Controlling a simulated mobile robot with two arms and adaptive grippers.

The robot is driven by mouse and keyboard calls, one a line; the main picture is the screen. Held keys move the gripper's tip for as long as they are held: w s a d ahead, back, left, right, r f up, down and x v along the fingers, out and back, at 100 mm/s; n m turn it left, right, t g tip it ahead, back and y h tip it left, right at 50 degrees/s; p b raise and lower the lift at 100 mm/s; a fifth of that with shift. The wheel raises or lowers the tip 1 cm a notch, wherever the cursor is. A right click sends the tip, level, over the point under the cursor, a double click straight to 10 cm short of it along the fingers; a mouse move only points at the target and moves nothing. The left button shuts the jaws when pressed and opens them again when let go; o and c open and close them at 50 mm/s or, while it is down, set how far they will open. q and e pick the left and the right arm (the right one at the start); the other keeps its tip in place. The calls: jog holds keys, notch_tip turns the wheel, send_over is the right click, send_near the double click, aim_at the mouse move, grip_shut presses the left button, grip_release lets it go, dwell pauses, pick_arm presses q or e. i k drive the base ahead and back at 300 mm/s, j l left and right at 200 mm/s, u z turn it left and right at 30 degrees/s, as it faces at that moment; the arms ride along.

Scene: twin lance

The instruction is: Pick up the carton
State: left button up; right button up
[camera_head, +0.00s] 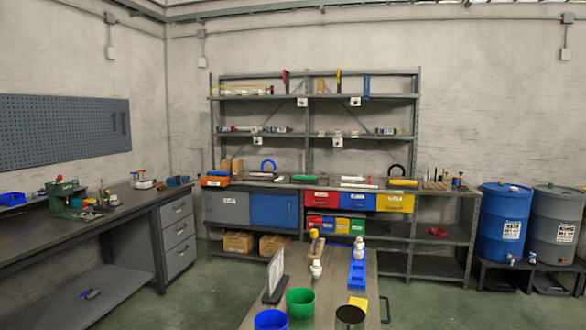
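Several brown boxes could be the carton, and I cannot tell which one is meant. An open cardboard box (239,241) sits low under the grey shelving unit, with another cardboard box (273,244) beside it on the right. Smaller brown boxes (231,167) stand on the shelf's worktop at the left. Neither of my grippers is in view.
The near table (323,277) holds a green cup (300,303), a blue cup (271,319), a blue tray (357,268), a dark round item (350,315) and an upright sign (275,275). A workbench stands left, blue and grey drums right. Green floor is open between.

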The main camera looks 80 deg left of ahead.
aim_at(226, 165)
jog(key=u, duration=3.25)
jog(key=i+j+u, duration=0.35)
jog(key=u, duration=0.15)
jog(key=i+j+u, duration=0.15)
jog(key=i+u, duration=0.35)
jog(key=i+j, duration=0.1)
jog(key=i, duration=0.4)
jog(key=i+j+u, duration=0.15)
jog(key=i, duration=0.35)
jog(key=i+l+z, duration=0.15)
jog(key=i+z, duration=0.55)
jog(key=z, duration=0.15)
jog(key=i+j+z, duration=0.1)
jog(key=i+z, duration=0.35)
jog(key=i+l+z, duration=0.2)
jog(key=i+z, duration=0.15)
jog(key=i, duration=0.55)
jog(key=i+z, duration=0.35)
jog(key=i, duration=0.5)
jog(key=i+u, duration=0.2)
jog(key=i, duration=0.55)
jog(key=i+u, duration=0.25)
jog(key=i, duration=0.5)
jog(key=i+l+u, duration=0.2)
jog(key=i, duration=0.55)
